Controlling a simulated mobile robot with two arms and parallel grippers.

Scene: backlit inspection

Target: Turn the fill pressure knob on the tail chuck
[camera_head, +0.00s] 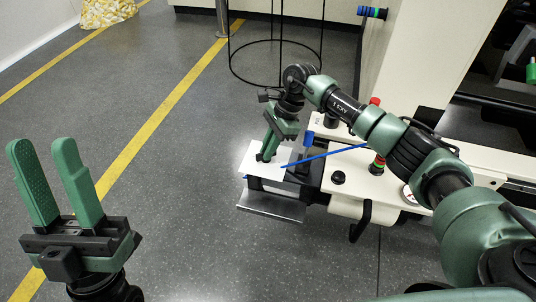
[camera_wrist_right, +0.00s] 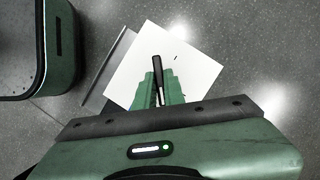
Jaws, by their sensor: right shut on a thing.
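My right gripper (camera_head: 266,155) points down over a white plate (camera_head: 289,184) at the near left end of the cream machine. In the right wrist view, its green fingers (camera_wrist_right: 160,92) are shut on a thin dark upright piece (camera_wrist_right: 158,70), with the white plate (camera_wrist_right: 200,72) below. What this piece belongs to is hidden. On the machine I see a black knob (camera_head: 338,178), a red-and-green knob (camera_head: 377,166) and a round gauge (camera_head: 410,195). I cannot tell which part is the fill pressure knob. My left gripper (camera_head: 42,150) is open and empty above the floor, well left of the machine.
A thin blue rod (camera_head: 335,153) and a blue upright part (camera_head: 308,140) stand close to the right gripper. A metal tray (camera_head: 270,206) juts out below the plate. A black wire stand (camera_head: 276,42) is behind. The grey floor between the grippers is clear.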

